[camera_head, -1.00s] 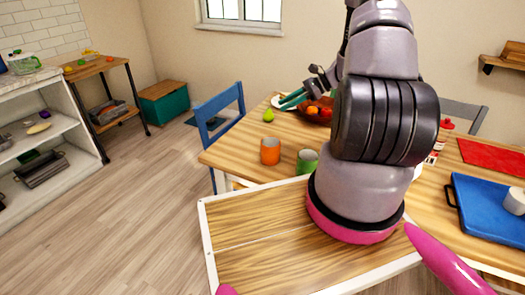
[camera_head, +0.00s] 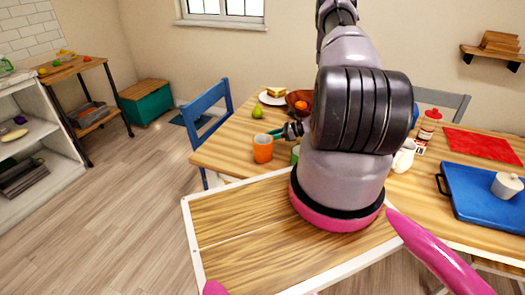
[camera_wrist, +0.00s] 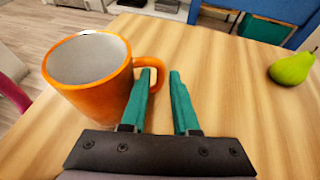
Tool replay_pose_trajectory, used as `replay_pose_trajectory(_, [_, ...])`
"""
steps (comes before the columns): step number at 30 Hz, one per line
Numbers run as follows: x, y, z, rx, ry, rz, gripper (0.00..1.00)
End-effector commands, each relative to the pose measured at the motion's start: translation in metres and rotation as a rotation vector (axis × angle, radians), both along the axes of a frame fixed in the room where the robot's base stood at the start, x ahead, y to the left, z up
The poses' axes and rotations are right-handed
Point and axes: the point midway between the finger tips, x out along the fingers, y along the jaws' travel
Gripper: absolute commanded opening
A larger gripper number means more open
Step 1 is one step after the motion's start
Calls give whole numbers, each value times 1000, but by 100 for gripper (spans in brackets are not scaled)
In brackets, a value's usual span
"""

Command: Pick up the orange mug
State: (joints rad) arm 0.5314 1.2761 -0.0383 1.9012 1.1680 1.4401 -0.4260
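The orange mug (camera_head: 263,149) stands upright near the left edge of the wooden table. In the wrist view the mug (camera_wrist: 92,85) is large at the left, with its handle pointing right, towards my gripper. My gripper (camera_wrist: 163,78) has two teal fingers with a gap between them. The left finger overlaps the handle, and the handle's outer curve shows in the gap. I cannot tell whether a finger touches it. In the head view my gripper (camera_head: 279,133) is just right of the mug, partly hidden by my arm.
A green mug (camera_head: 295,153) is mostly hidden behind my arm. A green pear (camera_head: 257,112), a sandwich plate (camera_head: 272,98) and a fruit bowl (camera_head: 299,100) stand farther back. A blue chair (camera_head: 207,118) is at the table's left. A blue tray (camera_head: 480,200) lies right.

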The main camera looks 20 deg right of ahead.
Motion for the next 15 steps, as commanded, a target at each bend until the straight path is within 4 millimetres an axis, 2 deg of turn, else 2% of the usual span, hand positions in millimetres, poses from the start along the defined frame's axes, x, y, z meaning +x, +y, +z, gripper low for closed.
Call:
replay_pose_trajectory(3, [6, 11, -6, 0, 0, 1, 28])
replay_pose_trajectory(11, [9, 14, -7, 0, 0, -1, 28])
replay_pose_trajectory(12, [9, 14, -7, 0, 0, -1, 25])
replay_pose_trajectory(14, [9, 14, -7, 0, 0, -1, 2])
replay_pose_trajectory(15, [9, 14, -7, 0, 0, -1, 0])
